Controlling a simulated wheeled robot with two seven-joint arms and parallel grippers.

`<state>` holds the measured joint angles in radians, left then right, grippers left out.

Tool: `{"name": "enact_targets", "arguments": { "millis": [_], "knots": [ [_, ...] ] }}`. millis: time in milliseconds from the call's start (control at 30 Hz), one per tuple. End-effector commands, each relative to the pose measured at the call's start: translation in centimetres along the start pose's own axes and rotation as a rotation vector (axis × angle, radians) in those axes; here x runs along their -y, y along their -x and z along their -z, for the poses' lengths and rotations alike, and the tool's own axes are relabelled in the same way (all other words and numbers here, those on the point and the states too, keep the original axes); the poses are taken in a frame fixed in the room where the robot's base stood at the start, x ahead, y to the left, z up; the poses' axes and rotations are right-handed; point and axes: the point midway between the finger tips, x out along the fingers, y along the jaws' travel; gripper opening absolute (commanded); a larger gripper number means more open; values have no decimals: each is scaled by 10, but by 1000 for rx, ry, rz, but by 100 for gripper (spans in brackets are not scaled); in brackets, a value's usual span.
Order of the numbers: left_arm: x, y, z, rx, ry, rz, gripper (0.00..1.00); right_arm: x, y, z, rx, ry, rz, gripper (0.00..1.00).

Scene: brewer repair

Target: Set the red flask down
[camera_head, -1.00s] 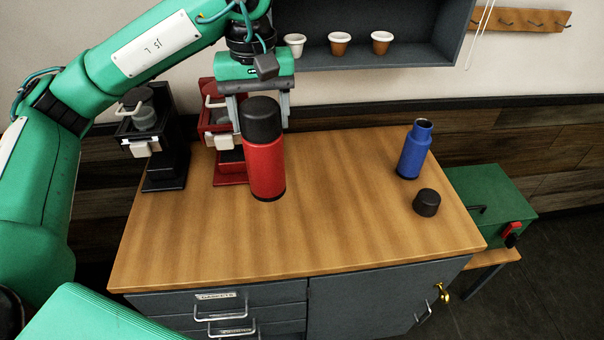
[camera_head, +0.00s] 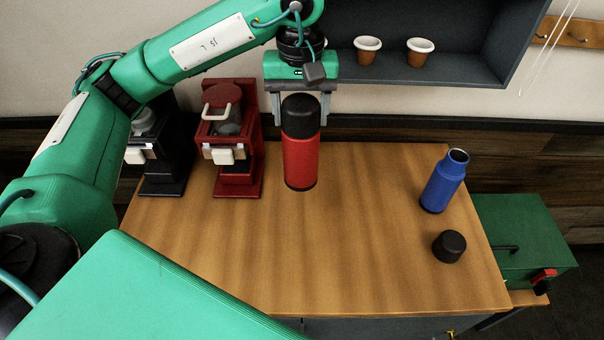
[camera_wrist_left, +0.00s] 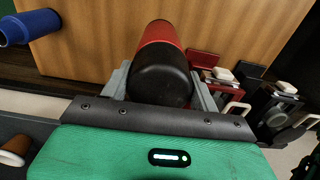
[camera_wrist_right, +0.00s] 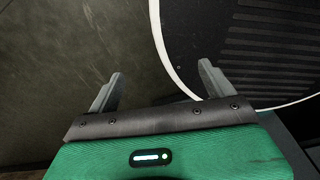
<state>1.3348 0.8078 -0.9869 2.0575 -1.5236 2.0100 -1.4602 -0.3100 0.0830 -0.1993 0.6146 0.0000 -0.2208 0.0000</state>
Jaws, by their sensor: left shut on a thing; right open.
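The red flask (camera_head: 300,162) with its black cap (camera_head: 300,115) is upright in my left gripper (camera_head: 301,119). The gripper's fingers are shut on both sides of it near the cap. The flask is over the back part of the wooden counter (camera_head: 320,250), right of the red brewer. I cannot tell whether its base touches the counter. The left wrist view shows the cap (camera_wrist_left: 160,82) between the fingers and the red body (camera_wrist_left: 160,32) beyond. My right gripper (camera_wrist_right: 160,70) is open and empty, with dark floor below it.
A red brewer (camera_head: 238,170) and a black brewer (camera_head: 168,170) stand at the back left. A blue open flask (camera_head: 443,182) and a black cap (camera_head: 449,246) are at the right. A shelf with cups (camera_head: 367,50) hangs behind. The counter's front and middle are clear.

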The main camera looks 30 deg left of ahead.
Motion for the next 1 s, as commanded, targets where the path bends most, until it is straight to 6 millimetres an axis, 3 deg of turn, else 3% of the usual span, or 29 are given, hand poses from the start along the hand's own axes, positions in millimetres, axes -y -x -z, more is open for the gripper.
{"name": "enact_targets", "arguments": {
  "millis": [333,600,1000],
  "knots": [
    [1,-51,-1,4,1,2,11,0,10,17,-21,-1,0,85],
    [1,-106,-1,1,1,2,11,2,27,18,-21,-2,3,85],
    [0,-141,0,2,1,1,11,2,38,16,-17,-1,3,85]
  ]
}}
